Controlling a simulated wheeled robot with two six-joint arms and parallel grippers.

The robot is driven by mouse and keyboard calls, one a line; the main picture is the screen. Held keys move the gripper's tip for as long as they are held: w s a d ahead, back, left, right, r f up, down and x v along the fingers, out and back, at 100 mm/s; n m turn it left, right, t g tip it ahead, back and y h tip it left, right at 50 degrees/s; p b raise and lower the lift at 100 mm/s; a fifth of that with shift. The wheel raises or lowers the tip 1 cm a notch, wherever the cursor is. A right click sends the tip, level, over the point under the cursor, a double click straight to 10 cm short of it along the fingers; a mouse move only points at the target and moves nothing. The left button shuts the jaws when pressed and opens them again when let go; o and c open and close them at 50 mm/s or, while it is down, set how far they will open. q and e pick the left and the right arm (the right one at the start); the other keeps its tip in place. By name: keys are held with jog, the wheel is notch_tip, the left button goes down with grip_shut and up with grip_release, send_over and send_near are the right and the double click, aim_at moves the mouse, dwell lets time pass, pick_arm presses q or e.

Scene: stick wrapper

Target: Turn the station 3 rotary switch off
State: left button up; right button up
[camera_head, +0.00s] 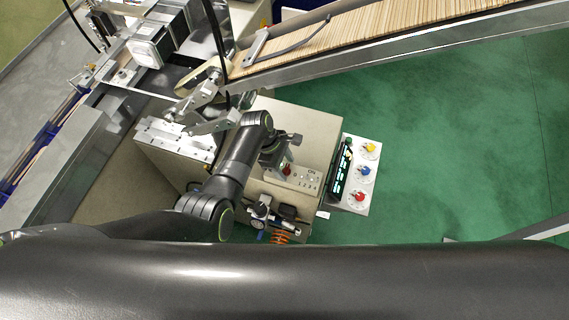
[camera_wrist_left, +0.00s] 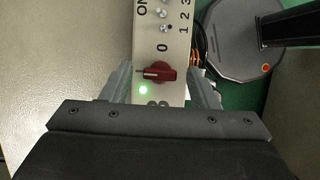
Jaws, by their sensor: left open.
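The red rotary switch (camera_head: 287,170) is on a narrow pale panel (camera_head: 306,180) on top of a beige cabinet. In the left wrist view the red knob (camera_wrist_left: 160,72) lies crosswise on the panel, below a printed 0, with a lit green lamp (camera_wrist_left: 143,90) beside it. My left gripper (camera_head: 284,143) is over the switch end of the panel. In the left wrist view its open fingers (camera_wrist_left: 160,84) are on either side of the knob, with visible gaps. Whether they are down at knob height I cannot tell. My right gripper is out of view.
A white box (camera_head: 354,198) with yellow, blue and red knobs and a dark display (camera_head: 341,172) stands right of the cabinet (camera_head: 312,125). A conveyor of wooden sticks (camera_head: 380,28) runs above.

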pick_arm(q)
jog(key=c, duration=1)
